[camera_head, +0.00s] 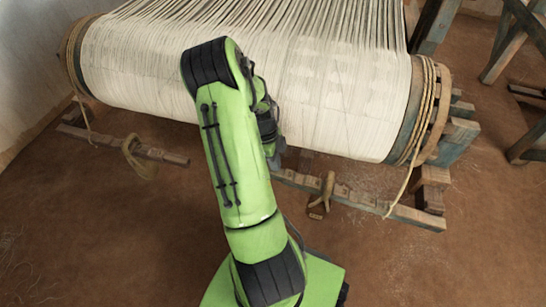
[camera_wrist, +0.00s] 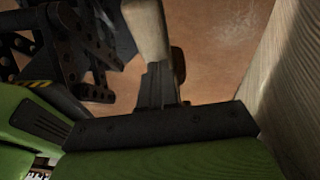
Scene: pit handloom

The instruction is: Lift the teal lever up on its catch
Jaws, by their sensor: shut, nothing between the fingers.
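I cannot make out the teal lever or its catch in either view; my arm covers part of the loom front in the head view. My gripper (camera_wrist: 162,88) shows in the wrist view as dark fingers close together, shut and empty. A pale, blunt piece (camera_wrist: 148,30) lies in line with the fingertips; I cannot tell what it is or whether they touch.
The cloth beam (camera_head: 330,95) with white warp spans the loom, roped at both ends. A low wooden bar (camera_head: 365,199) runs below it. Worn bluish timber (camera_head: 455,143) stands at the right. A pale surface (camera_wrist: 295,90) is close on the wrist view's right. The brown floor is open in front.

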